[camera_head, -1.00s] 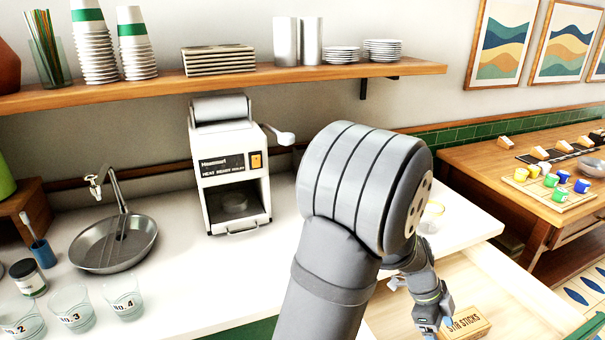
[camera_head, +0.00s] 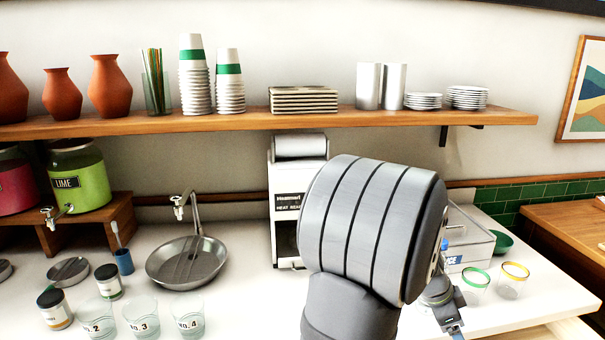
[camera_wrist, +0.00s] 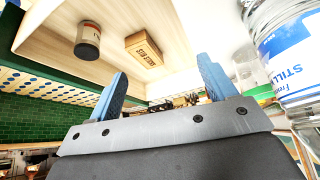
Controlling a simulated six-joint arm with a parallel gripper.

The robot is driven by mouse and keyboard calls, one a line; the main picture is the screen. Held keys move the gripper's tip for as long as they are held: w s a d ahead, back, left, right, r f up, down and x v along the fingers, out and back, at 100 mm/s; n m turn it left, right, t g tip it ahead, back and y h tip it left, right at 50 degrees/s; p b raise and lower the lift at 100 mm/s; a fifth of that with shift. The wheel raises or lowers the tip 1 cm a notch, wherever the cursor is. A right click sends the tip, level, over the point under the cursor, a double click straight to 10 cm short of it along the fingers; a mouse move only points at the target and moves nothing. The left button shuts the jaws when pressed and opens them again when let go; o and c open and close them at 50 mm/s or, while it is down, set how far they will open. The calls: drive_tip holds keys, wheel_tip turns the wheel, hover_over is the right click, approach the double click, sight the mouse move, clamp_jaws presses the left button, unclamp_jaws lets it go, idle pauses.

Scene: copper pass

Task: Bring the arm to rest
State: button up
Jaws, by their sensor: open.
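My arm's grey links fill the lower middle of the head view, and my gripper (camera_head: 452,322) shows only in part at their lower right. In the wrist view my gripper (camera_wrist: 163,82) has its two blue fingers spread apart with nothing held between them. Beyond the fingers, an open drawer (camera_wrist: 60,50) with a pale wooden bottom holds a stir-sticks box (camera_wrist: 144,50) and a dark jar (camera_wrist: 88,40). The fingers appear clear of both.
A clear bottle with a blue and white label (camera_wrist: 290,60) is close on the right in the wrist view. Two glasses with green (camera_head: 475,279) and yellow (camera_head: 513,280) rims stand right of my gripper.

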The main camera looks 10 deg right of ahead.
drive_tip(key=w+a+r+n+t+y, duration=0.2)
drive_tip(key=w+a+r+n, duration=0.3)
drive_tip(key=a, duration=0.8)
drive_tip(key=w+a+r+n+t+y, duration=0.2)
drive_tip(key=w+a+r+n+t, duration=0.3)
drive_tip(key=w+a+n, duration=0.7)
drive_tip(key=shift+w+a+r, duration=0.2)
drive_tip(key=shift+w+a, duration=0.65)
drive_tip(key=shift+w, duration=0.4)
drive_tip(key=o, duration=0.5)
